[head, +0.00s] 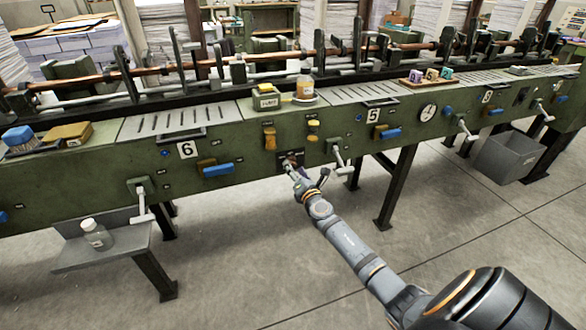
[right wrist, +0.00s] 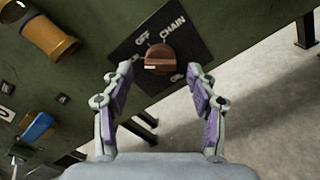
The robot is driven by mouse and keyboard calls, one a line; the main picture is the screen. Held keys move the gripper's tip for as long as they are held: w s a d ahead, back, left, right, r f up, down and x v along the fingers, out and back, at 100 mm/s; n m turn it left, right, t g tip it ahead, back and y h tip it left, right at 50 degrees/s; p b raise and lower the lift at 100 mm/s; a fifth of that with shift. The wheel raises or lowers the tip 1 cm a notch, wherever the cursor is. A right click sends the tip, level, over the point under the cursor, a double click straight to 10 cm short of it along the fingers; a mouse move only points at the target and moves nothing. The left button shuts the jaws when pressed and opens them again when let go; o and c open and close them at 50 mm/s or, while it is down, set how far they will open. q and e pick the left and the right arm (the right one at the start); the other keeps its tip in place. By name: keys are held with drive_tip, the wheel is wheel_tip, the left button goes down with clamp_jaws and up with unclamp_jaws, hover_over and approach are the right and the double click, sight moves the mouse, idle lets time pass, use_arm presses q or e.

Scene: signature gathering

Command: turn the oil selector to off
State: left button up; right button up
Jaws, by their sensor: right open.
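The oil selector is a brown round knob (right wrist: 161,59) on a black plate (right wrist: 184,42) fixed to the green machine front. The plate reads OFF at upper left and CHAIN at upper right; a lower label is partly hidden. I cannot tell for sure which label the knob points to. In the head view the selector plate (head: 291,157) sits below the brown levers, partly covered by my gripper. My right gripper (right wrist: 160,76) is open and empty, its fingertips on either side just below the knob, not visibly touching it. My left gripper is not in view.
A brass cylindrical part (right wrist: 48,38) and a blue handle (right wrist: 39,127) lie left in the wrist view. A grey crank handle (head: 340,160) is close right of the selector. The floor in front is mostly clear.

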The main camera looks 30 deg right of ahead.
drive_tip(key=shift+x, duration=1.05)
drive_tip(key=c, duration=1.1)
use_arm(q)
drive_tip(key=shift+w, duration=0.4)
use_arm(e)
drive_tip(key=shift+c, duration=0.2)
drive_tip(key=shift+m, duration=0.3)
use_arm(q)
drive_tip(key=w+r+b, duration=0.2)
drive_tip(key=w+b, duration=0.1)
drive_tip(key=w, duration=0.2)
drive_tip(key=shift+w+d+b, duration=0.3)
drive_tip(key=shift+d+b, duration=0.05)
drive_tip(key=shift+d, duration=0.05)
use_arm(e)
drive_tip(key=m, duration=0.9)
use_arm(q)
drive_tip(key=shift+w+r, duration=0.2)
use_arm(e)
drive_tip(key=shift+m, duration=0.3)
